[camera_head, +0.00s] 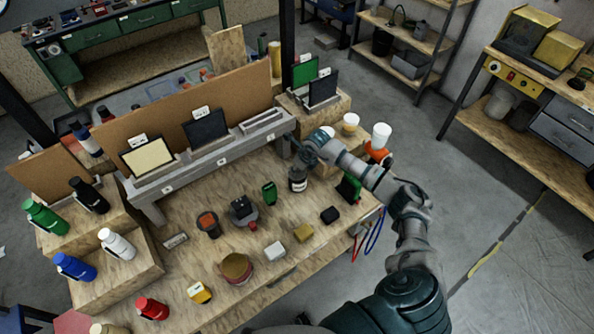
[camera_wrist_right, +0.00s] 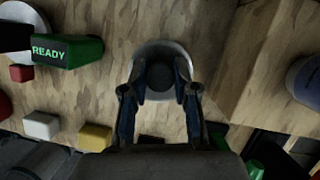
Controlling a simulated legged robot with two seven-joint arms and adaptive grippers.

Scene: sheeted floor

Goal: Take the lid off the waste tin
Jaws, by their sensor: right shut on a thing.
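The waste tin (camera_head: 298,182), a dark can with a pale label, stands on the wooden bench below my right gripper (camera_head: 297,160). In the wrist view my right gripper (camera_wrist_right: 161,92) is shut on the dark round knob of the lid (camera_wrist_right: 160,48), with one finger on each side. The lid's pale round rim shows beyond the knob. The gripper hides much of the tin's top in the head view, so I cannot tell whether the lid sits on the tin or just above it. My left gripper is not in view.
A green device reading "READY" (camera_wrist_right: 67,50) is left of the tin, at the head view's bench middle (camera_head: 269,192). A white block (camera_head: 275,251), yellow block (camera_head: 303,232) and black block (camera_head: 329,214) lie nearer. A grey raised shelf (camera_head: 215,150) runs behind. A green-fronted item (camera_head: 348,187) is to the right.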

